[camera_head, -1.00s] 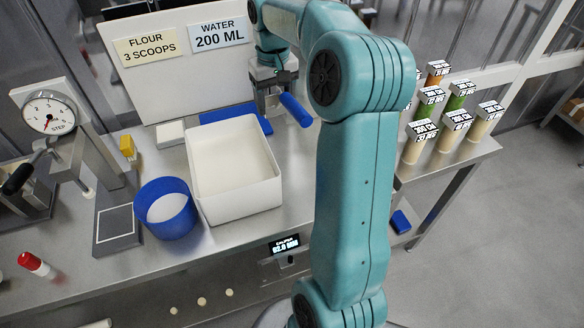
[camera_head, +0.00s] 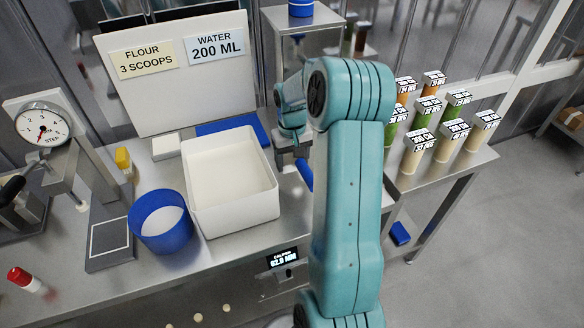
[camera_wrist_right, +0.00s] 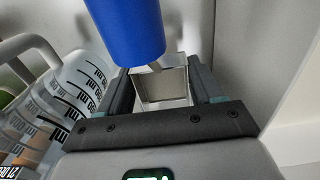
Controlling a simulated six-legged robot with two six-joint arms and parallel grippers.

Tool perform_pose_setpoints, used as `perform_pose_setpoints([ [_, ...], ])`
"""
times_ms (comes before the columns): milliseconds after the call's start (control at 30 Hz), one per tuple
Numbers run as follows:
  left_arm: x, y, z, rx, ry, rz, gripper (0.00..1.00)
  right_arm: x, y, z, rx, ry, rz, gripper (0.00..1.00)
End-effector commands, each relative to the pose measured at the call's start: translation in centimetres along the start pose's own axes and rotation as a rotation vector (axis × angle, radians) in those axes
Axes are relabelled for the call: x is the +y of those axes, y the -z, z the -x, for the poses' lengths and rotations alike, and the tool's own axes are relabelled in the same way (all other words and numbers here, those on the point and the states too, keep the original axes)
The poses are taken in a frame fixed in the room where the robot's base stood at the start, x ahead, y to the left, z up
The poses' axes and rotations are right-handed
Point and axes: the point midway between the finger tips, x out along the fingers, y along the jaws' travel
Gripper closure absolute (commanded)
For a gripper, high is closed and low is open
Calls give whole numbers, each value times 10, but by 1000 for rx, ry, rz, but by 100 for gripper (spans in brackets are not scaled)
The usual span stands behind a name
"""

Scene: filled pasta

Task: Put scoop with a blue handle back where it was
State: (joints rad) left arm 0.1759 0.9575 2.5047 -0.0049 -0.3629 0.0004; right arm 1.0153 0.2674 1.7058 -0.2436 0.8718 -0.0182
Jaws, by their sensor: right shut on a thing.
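My right gripper (camera_head: 293,148) is right of the white tub, partly hidden by my arm. In the right wrist view its fingers (camera_wrist_right: 162,82) are shut on the scoop. The scoop's thick blue handle (camera_wrist_right: 125,25) rises at the top, and its square metal cup (camera_wrist_right: 162,88) sits between the fingers. In the head view part of the blue handle (camera_head: 304,174) shows beside my arm. The white tub (camera_head: 236,220) holds pale flour. A blue mat (camera_head: 215,127) lies behind it.
A clear measuring jug (camera_wrist_right: 75,95) stands close left of the gripper in the right wrist view. A blue bowl (camera_head: 163,235) with white contents and a dial press (camera_head: 42,126) stand left of the tub. Several labelled containers (camera_head: 455,130) stand at the right.

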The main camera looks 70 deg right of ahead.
Motion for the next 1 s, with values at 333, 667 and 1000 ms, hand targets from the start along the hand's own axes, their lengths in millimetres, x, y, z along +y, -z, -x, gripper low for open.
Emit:
perform_pose_setpoints([
  [333, 1, 0, 2, 0, 0, 0, 57, 0, -1, -38, -2, 0, 0, 75],
  [667, 0, 0, -1, 0, 0, 0, 57, 0, -1, -41, -2, 0, 1, 25],
  [1000, 0, 0, 1, 0, 0, 0, 57, 0, -1, -39, -2, 0, 1, 9],
])
